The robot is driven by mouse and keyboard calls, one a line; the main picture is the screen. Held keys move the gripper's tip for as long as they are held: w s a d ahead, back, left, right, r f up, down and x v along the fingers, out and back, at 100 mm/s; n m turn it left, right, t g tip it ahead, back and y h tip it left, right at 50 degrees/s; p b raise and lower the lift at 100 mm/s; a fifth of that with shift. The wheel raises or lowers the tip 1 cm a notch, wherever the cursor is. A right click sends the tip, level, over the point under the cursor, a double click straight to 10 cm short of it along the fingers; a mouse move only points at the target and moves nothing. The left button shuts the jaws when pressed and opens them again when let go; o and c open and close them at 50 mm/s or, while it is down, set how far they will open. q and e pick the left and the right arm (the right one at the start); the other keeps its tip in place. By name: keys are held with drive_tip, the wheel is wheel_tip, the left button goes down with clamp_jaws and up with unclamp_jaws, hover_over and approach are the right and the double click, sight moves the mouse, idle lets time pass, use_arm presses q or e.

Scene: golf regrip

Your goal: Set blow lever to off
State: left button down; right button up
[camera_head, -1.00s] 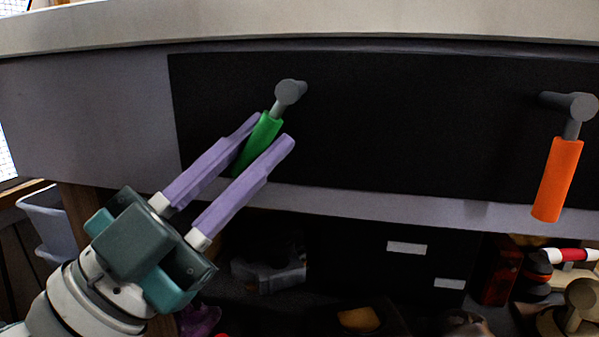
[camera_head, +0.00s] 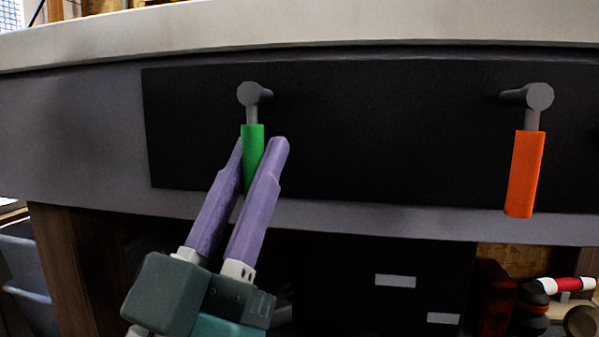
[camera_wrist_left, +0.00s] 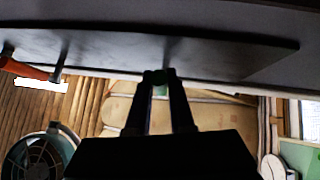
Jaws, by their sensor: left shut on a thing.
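A green-handled lever (camera_head: 253,142) hangs almost straight down from a grey pivot on the black panel (camera_head: 390,120). An orange-handled lever (camera_head: 523,175) hangs nearly straight down at the panel's right. My left gripper (camera_head: 259,150) comes from below with its purple fingers on either side of the green handle, shut on it. The fingers hide the handle's lower part. In the left wrist view, a bit of green (camera_wrist_left: 160,90) shows between the dark fingers, and the orange handle (camera_wrist_left: 25,69) is at the left edge. I cannot read any label naming the levers. My right gripper is out of view.
A pale worktop edge (camera_head: 330,25) runs above the panel. Below are a dark shelf area with white labels (camera_head: 395,281), and a red-and-white item (camera_head: 567,284) at the lower right. The panel between the two levers is clear.

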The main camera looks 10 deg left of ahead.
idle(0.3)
use_arm(q)
drive_tip(key=c, duration=0.8)
unclamp_jaws()
drive_tip(key=v, duration=1)
